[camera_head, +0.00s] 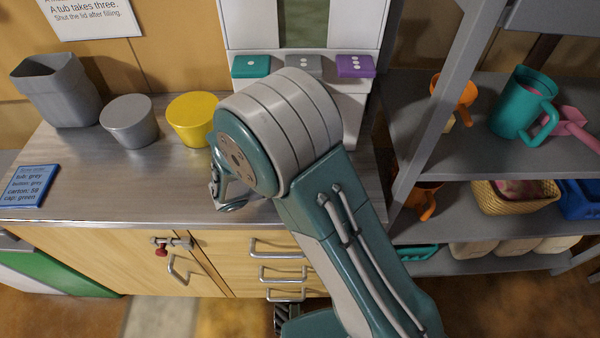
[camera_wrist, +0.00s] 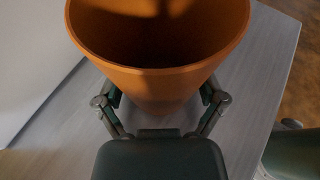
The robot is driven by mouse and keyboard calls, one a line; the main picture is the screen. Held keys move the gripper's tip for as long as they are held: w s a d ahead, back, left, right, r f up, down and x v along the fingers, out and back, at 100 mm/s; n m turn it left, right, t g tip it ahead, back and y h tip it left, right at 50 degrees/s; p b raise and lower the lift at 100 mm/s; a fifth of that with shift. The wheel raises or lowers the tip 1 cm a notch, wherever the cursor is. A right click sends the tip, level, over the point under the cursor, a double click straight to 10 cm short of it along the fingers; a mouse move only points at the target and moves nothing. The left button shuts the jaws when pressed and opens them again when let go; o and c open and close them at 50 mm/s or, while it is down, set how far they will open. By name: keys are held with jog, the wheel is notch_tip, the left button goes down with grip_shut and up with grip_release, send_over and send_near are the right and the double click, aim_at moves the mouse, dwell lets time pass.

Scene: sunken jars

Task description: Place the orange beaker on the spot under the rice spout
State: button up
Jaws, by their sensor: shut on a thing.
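The orange beaker (camera_wrist: 160,82) fills the upper middle of the wrist view, its wide round mouth open and its inside dark. My gripper (camera_wrist: 160,104) is shut on it, one finger on each side below the rim. The grey counter shows beneath the beaker; I cannot tell whether its base touches it. In the head view my gripper (camera_head: 226,200) shows only in part at the counter's front, and my arm hides the beaker. The dispenser (camera_head: 365,62) stands at the back with teal, grey and purple dotted tabs. Its spouts and the spot below are hidden behind my arm.
A grey bin (camera_head: 58,90), a grey tub (camera_head: 130,121) and a yellow tub (camera_head: 191,119) stand on the counter (camera_head: 110,185) to the left. A blue card (camera_head: 32,186) lies at its left edge. A shelf rack (camera_head: 415,148) with mugs and baskets stands close right.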

jog(key=o, duration=0.8)
jog(key=v, duration=1.2)
jog(key=shift+r, duration=0.1)
